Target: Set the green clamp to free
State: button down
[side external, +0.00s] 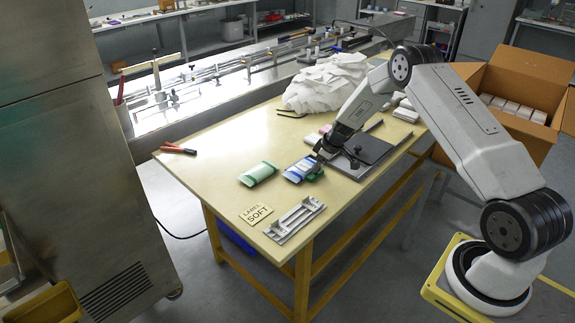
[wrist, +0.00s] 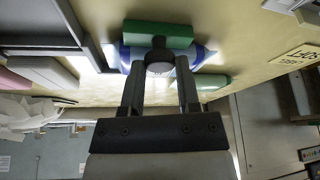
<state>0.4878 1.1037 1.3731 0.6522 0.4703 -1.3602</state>
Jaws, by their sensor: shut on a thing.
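The green clamp (wrist: 150,29) is a green block with a dark round post and a pale knob, seen at the top of the wrist view. It lies across a blue and white packet (wrist: 203,51). In the side view the clamp (side external: 318,171) shows small and dark green at the packet's right end (side external: 296,170). My gripper (wrist: 160,68) has its two dark fingers on either side of the knob and is shut on the clamp. In the side view my gripper (side external: 322,154) reaches down to it. The clamp's underside is hidden.
A green packet (side external: 258,174) lies left of the blue one. A sign reading LABEL SOFT (side external: 256,214) and a grey metal fixture (side external: 295,219) lie at the front. A dark plate (side external: 366,148) stands close behind my gripper. White crumpled film (side external: 325,85) is piled farther back.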

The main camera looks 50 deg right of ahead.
jog(key=shift+s, duration=1.4)
jog(key=shift+c, duration=1.6)
grip_release()
jog(key=shift+r, duration=0.15)
jog(key=shift+s+d+r, duration=0.1)
jog(key=shift+s+r, duration=0.05)
jog(key=shift+r, duration=0.3)
jog(key=v, duration=0.6)
jog(key=shift+s+r, duration=0.2)
jog(key=shift+s, duration=0.05)
